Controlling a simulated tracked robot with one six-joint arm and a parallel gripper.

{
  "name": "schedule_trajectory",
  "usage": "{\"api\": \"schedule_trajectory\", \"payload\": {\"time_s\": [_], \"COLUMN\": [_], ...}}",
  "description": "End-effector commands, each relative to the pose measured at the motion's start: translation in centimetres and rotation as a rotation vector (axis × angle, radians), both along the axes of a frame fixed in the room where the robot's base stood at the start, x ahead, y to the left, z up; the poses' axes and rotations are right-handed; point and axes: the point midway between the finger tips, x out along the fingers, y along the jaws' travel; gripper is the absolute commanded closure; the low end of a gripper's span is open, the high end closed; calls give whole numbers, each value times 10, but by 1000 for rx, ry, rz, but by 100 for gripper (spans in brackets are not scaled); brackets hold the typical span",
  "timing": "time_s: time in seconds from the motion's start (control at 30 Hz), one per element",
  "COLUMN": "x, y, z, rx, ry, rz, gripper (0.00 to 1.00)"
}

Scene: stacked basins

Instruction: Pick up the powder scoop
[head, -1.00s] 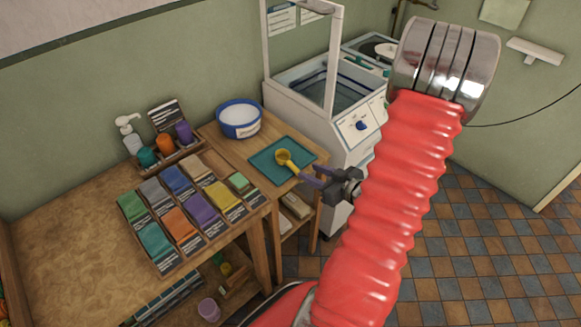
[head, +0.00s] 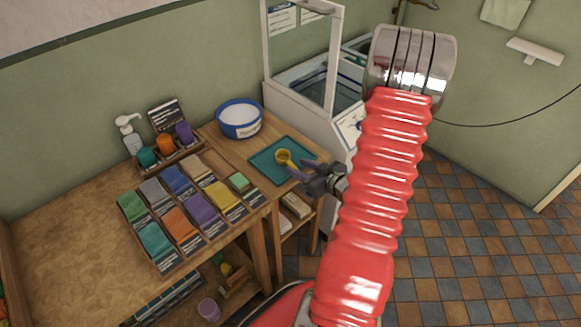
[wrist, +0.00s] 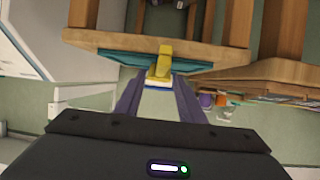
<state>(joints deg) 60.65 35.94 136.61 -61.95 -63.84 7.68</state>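The yellow powder scoop (head: 283,156) lies on a teal mat (head: 262,171) on the small wooden table. Its handle points toward my gripper (head: 300,169). My gripper reaches in from the right, with its two purple fingers parted over the mat's right part, close to the handle. In the wrist view the scoop (wrist: 160,62) shows between and just beyond the open fingertips (wrist: 157,79). I cannot tell whether the handle end lies between the fingers or touches them.
A blue-and-white tub (head: 240,118) stands behind the mat. A tray of coloured packets (head: 190,205) is at left, with bottles (head: 165,145) behind it. A white washing machine (head: 300,95) stands behind the table. The mat around the scoop is clear.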

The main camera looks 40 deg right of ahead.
Motion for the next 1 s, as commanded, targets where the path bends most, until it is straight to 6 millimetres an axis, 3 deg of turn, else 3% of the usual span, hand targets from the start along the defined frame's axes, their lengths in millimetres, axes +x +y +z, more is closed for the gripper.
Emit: {"api": "schedule_trajectory", "payload": {"time_s": [0.3,0.87,1.0], "x": [33,34,34], "y": [0,-1,-1], "z": [-15,-16,-16], "rx": [0,0,0], "ry": [0,0,0], "rz": [2,0,0], "gripper": [64,64,72]}}
